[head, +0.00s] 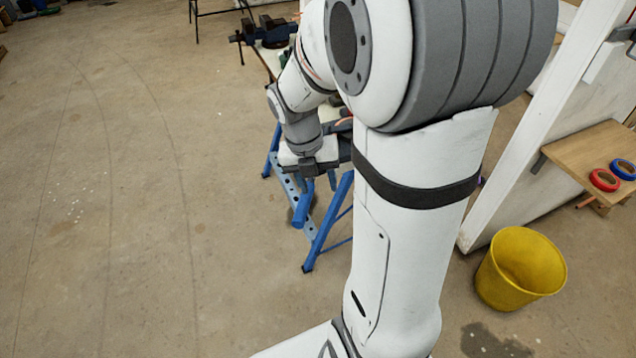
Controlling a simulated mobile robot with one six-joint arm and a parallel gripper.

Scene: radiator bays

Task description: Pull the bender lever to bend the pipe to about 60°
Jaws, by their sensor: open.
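My gripper (320,182) points down beside the blue stand (318,240), near the middle of the head view. It looks empty, with its jaws apart. A thick blue bar end (301,210), perhaps the bender lever, shows just below the gripper. I cannot tell whether the gripper touches it. A short copper-coloured piece (343,121), perhaps the pipe, shows beside my arm. My arm hides most of the bender and the pipe, so the bend angle cannot be seen.
A workbench with a dark vise (272,32) stands behind the arm. At right are a white wall panel (535,130), a wooden shelf (590,150) with red tape (604,180) and blue tape (623,169), and a yellow bucket (520,268). The floor at left is clear.

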